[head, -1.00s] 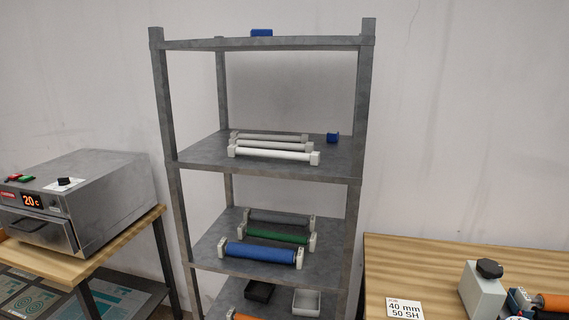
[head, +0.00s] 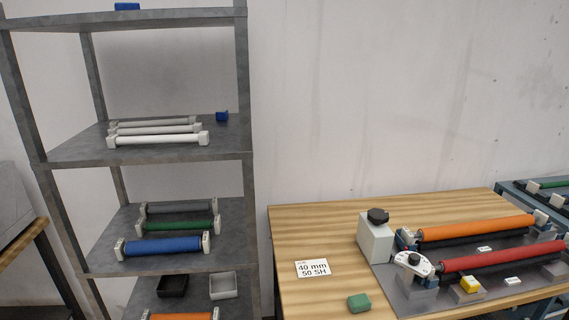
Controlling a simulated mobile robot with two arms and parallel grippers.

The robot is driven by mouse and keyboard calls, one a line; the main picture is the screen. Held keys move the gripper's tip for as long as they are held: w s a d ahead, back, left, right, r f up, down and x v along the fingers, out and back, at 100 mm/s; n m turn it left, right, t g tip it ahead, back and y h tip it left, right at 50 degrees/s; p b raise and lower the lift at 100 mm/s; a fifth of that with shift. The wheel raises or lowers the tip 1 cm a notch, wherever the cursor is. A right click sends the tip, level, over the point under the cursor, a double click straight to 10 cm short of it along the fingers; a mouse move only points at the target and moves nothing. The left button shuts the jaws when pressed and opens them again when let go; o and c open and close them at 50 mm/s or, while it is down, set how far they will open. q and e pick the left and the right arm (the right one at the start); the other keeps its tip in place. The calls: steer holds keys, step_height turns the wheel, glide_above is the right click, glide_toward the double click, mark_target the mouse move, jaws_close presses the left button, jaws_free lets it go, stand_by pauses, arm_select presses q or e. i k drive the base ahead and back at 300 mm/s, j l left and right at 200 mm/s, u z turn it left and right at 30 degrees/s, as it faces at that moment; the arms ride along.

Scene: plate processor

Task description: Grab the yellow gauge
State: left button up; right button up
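A small yellow block-like thing (head: 469,285), the only yellow thing I can make out and likely the gauge, sits on the grey plate of the roller machine (head: 405,296) on the wooden table at the right. It lies in front of the red roller (head: 500,256), to the right of a white round dial part (head: 412,264). Its details are too small to tell. Neither of my grippers shows in the head view.
The wooden table (head: 300,235) also holds an orange roller (head: 475,228), a white box with a black knob (head: 375,240), a label card (head: 313,268) and a green block (head: 358,302). A metal shelf (head: 150,158) with rollers stands at the left.

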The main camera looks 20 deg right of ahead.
mark_target(468, 283)
steer(key=z, duration=0.45)
steer(key=i+l+z, duration=0.1)
steer(key=z, duration=0.8)
steer(key=i+l+z, duration=0.1)
steer(key=z, duration=0.35)
steer(key=i+z, duration=0.15)
steer(key=i, duration=0.9)
